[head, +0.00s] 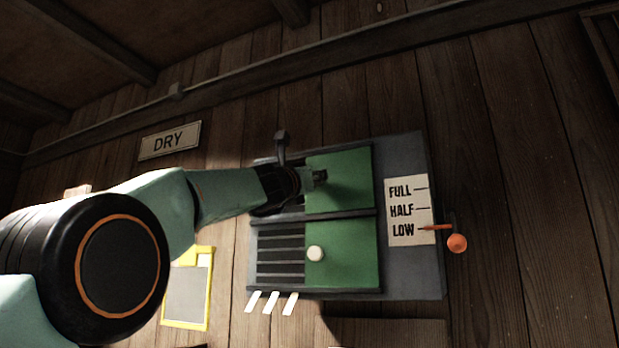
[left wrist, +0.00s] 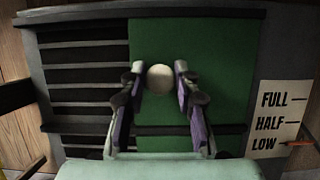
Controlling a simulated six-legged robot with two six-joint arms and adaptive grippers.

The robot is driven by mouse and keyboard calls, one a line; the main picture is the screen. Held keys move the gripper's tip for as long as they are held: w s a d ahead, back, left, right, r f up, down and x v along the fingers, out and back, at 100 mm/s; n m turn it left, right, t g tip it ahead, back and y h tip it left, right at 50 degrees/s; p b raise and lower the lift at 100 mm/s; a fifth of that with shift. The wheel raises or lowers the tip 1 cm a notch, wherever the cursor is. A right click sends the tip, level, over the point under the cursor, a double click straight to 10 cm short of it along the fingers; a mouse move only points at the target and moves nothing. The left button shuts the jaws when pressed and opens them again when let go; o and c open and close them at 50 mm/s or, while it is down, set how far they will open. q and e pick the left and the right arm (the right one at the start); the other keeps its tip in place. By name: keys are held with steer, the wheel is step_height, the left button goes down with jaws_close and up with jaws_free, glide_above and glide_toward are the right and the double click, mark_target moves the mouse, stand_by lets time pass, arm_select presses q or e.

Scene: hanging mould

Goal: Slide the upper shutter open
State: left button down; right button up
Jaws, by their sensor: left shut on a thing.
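The upper shutter (head: 345,180) is a green panel on the right part of the grey wall unit's upper opening. Its broad green face fills the middle of the left wrist view (left wrist: 220,65), with dark slats (left wrist: 85,75) bare to its left. My left gripper (head: 318,176) has its fingers on either side of the shutter's round white knob (left wrist: 160,79) and is shut on it. In the head view the knob is hidden by the gripper, and my arm covers most of the upper slats. My right gripper is not in view.
The lower green shutter (head: 352,252) has a white knob (head: 315,254), with slats (head: 280,250) bare to its left. An orange-knobbed lever (head: 457,243) points at LOW on the label (head: 408,210). White strips (head: 271,302) stick out below. A DRY sign (head: 170,140) hangs upper left.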

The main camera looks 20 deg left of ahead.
arm_select(q)
steer(key=c, duration=1.3)
jaws_free()
steer(key=shift+w+d+f, duration=0.2)
steer(key=shift+w+f, duration=0.05)
steer(key=shift+f, duration=0.2)
steer(key=shift+c, duration=0.2)
steer(key=o, duration=0.3)
steer(key=shift+w+d+r, duration=0.15)
steer(key=shift+o, duration=0.2)
steer(key=shift+r, duration=0.1)
